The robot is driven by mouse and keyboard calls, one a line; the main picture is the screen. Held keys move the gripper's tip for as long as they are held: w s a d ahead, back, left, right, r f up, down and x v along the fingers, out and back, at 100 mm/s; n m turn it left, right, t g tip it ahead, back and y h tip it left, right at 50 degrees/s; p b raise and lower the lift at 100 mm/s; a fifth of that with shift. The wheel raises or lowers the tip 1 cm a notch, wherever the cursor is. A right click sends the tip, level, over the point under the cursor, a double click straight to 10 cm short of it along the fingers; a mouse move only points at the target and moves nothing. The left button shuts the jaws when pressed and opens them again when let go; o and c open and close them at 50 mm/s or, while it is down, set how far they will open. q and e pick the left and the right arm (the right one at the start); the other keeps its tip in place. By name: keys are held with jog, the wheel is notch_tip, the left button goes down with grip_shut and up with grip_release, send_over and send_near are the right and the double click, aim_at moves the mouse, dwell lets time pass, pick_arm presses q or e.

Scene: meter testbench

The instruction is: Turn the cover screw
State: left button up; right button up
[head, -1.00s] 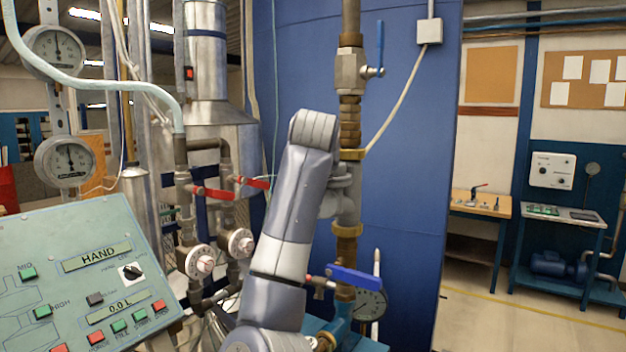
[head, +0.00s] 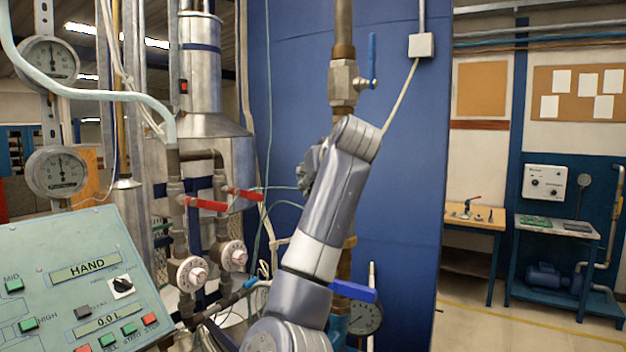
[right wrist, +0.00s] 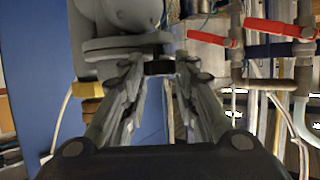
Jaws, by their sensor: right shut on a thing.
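My right gripper (head: 309,170) shows partly behind my forearm in the head view, in front of the vertical pipe. In the right wrist view its two fingers (right wrist: 158,72) close from both sides on a small dark part, which looks like the cover screw (right wrist: 160,67). It sits just below the flange of a grey rounded meter body (right wrist: 127,16). In the head view my arm hides the meter and the screw. My left gripper is out of view.
Red-handled valves (head: 207,204) and round dials stand left of my arm. A blue lever (head: 353,291) and a gauge (head: 366,318) are low beside the pipe. The control panel (head: 70,240) fills the lower left. The blue panel (head: 405,200) is clear to the right.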

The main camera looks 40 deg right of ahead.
jog(key=o, duration=1.1)
jog(key=shift+c, duration=0.2)
jog(key=v, duration=1.1)
jog(key=shift+s+r, duration=0.2)
jog(key=shift+s, duration=0.2)
